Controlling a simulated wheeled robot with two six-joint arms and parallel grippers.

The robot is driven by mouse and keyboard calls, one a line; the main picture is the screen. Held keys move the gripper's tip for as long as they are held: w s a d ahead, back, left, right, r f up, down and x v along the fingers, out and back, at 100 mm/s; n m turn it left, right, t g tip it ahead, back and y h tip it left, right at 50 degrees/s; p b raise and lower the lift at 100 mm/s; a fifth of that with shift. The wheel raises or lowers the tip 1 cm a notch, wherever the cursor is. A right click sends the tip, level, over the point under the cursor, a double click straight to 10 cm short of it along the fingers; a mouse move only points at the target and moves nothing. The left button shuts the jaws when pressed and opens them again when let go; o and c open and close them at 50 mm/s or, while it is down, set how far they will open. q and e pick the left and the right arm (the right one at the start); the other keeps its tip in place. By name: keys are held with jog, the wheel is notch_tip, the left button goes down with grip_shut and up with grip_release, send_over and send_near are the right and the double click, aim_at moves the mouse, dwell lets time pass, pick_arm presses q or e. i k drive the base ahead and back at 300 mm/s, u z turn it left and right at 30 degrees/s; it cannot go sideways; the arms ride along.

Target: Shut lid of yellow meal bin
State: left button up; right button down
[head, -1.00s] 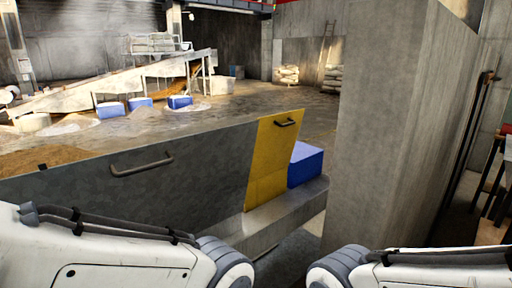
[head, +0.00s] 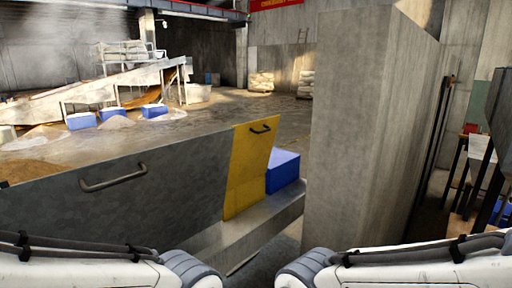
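A yellow lid panel (head: 247,172) with a dark handle (head: 260,129) stands steeply tilted at the right end of a grey bin. Next to it is a grey lid panel (head: 140,195) with a long dark handle (head: 113,178), also raised. Parts of my two arms show along the bottom edge. Neither of my grippers is in the picture.
A blue block (head: 283,171) sits on a concrete ledge (head: 240,237) right of the yellow panel. A tall concrete pillar (head: 362,130) stands close on the right. A conveyor (head: 100,90), blue crates (head: 81,121) and open floor lie behind.

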aim_at(253, 143)
jog(key=u, duration=0.55)
jog(key=i, duration=0.9)
jog(key=u, duration=0.2)
